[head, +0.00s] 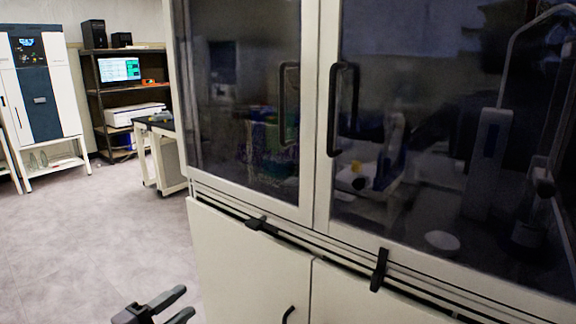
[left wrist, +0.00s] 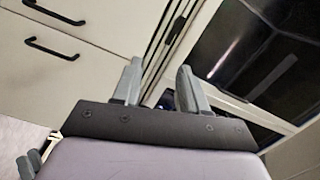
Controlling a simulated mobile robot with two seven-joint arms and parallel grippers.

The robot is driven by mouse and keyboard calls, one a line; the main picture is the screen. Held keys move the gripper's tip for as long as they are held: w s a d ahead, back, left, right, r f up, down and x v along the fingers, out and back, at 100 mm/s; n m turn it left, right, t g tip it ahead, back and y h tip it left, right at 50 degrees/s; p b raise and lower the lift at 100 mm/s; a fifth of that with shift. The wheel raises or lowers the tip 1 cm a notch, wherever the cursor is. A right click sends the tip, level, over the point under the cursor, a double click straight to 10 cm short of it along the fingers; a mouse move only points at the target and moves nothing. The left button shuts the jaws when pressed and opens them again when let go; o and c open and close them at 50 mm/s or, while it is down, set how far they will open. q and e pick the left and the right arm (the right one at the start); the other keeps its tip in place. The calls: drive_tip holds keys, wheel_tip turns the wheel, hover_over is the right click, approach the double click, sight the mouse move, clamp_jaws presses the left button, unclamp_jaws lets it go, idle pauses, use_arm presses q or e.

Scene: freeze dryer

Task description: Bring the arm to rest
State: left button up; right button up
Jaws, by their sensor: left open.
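My left gripper (head: 176,307) shows at the bottom edge of the head view, left of the cabinet's lower doors. Its two fingers are spread apart with nothing between them. In the left wrist view the same gripper (left wrist: 158,88) is open and empty, with cabinet fronts beyond the fingertips. Most of my left arm is out of the head view. My right gripper is not in the head view.
A large white cabinet (head: 250,250) with dark glass doors fills the right side, close by. A freeze dryer (head: 45,85) stands at the far left beside a shelf rack (head: 92,92) with a monitor (head: 119,69). The grey floor (head: 90,235) at left is clear.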

use_arm(q)
drive_tip(key=s+f+n+g+y+p, duration=0.1)
drive_tip(key=s+f+n+g+y, duration=0.3)
drive_tip(key=s+f+n, duration=1.5)
drive_tip(key=s+f+y, duration=0.1)
drive_tip(key=s+y, duration=0.2)
drive_tip(key=s, duration=0.1)
drive_tip(key=shift+s+d+g+y, duration=0.25)
drive_tip(key=shift+d+g+y, duration=0.05)
drive_tip(key=shift+d+y, duration=0.1)
drive_tip(key=shift+w, duration=0.1)
